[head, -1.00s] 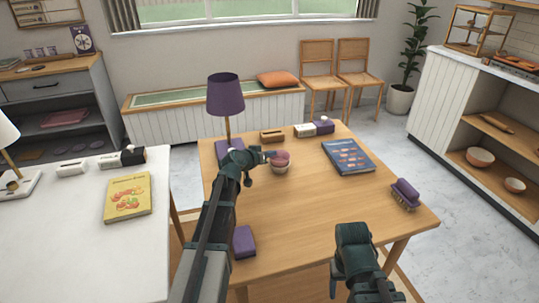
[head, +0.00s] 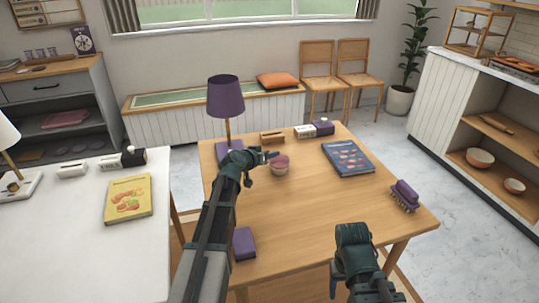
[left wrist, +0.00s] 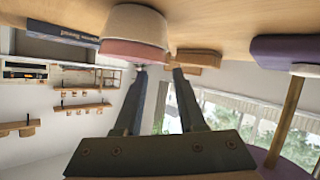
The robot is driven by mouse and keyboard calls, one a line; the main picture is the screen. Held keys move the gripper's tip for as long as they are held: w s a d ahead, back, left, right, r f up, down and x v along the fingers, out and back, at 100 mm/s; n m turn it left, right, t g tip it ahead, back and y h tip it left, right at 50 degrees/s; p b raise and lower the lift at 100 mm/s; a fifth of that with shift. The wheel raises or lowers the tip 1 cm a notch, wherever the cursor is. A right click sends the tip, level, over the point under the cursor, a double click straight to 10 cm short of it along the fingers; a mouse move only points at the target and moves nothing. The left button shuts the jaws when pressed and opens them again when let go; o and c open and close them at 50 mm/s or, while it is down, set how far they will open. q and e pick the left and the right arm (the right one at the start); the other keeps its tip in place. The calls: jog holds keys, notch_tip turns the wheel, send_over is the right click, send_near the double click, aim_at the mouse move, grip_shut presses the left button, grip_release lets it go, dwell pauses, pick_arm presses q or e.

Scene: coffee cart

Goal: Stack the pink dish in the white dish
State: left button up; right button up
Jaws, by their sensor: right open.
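The white dish (head: 280,171) stands on the wooden table. The pink dish (head: 281,160) sits inside it, its rim showing above the white one. In the left wrist view, which is turned over, the white dish (left wrist: 137,24) is against the table and the pink dish (left wrist: 134,50) shows at its mouth. My left gripper (head: 269,156) is at the dishes' left side. In its wrist view the fingers (left wrist: 159,70) are apart with nothing between them, one tip close to the pink rim; I cannot tell if it touches. My right gripper (head: 335,281) is open and empty at the table's front edge.
The middle right of the table is clear. A white table (head: 75,230) stands at left.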

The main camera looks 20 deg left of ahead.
pick_arm(q)
jog(key=p+v, duration=0.4)
jog(key=v, duration=0.8)
jog(key=shift+a+r, duration=0.1)
